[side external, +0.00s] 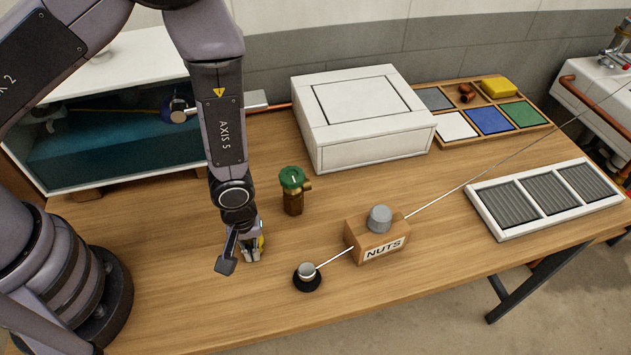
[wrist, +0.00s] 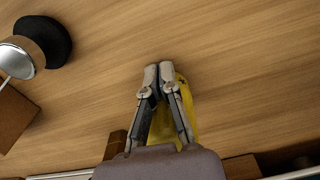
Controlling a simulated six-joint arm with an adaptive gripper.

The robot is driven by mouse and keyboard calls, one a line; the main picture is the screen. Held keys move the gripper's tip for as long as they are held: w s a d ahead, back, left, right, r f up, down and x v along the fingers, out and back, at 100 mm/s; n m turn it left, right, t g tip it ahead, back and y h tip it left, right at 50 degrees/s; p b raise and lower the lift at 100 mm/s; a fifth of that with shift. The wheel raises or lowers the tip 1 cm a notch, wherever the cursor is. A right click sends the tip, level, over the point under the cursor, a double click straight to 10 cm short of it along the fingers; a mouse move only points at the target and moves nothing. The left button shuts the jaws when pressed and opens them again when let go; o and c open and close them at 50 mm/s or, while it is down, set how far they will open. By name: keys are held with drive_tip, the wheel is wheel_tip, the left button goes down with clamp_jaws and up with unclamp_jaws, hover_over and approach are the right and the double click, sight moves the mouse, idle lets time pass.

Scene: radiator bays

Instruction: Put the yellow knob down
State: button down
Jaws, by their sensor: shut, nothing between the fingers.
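The yellow knob (wrist: 187,112) shows in the wrist view right beside and partly behind my gripper's fingers. In the side external view only a sliver of the yellow knob (side external: 262,241) shows past my gripper, at table height. My gripper (side external: 251,257) points down close to the wooden table top (side external: 180,300). In the wrist view my gripper (wrist: 158,72) has its fingertips together, with nothing between them. The knob is outside the fingers; I cannot tell whether it touches them. Its lower part is hidden.
A brass valve with a green handle (side external: 292,178) stands behind my gripper. A black-based knob (side external: 307,278) and a NUTS box (side external: 376,243) stand to the right, with a thin rod between them. A white box (side external: 372,150), a sorting tray (side external: 447,142) and a grille (side external: 481,207) lie beyond.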

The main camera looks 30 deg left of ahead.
idle(0.4)
drive_tip(key=shift+s+d, duration=1.15)
drive_tip(key=shift+s, duration=0.3)
wheel_tip(320, 180, up, 10)
drive_tip(key=f, duration=0.1)
wheel_tip(320, 180, up, 11)
drive_tip(key=m+t, duration=0.1)
hover_over(255, 279)
drive_tip(key=w+a, duration=0.4)
drive_tip(key=w+a+r+m+t+h, duration=0.1)
drive_tip(key=a+r+m, duration=0.1)
drive_tip(key=a+r, duration=0.5)
drive_tip(key=s+a+r+m+t+y, duration=0.1)
drive_tip(key=s+a+r+m+t, duration=0.2)
drive_tip(key=s+a+r, duration=0.8)
wheel_tip(255, 279, up, 2)
drive_tip(key=shift+s+a+r+m+t, duration=0.15)
drive_tip(key=shift+a+r+m+t, duration=0.15)
drive_tip(key=shift+a+m, duration=0.65)
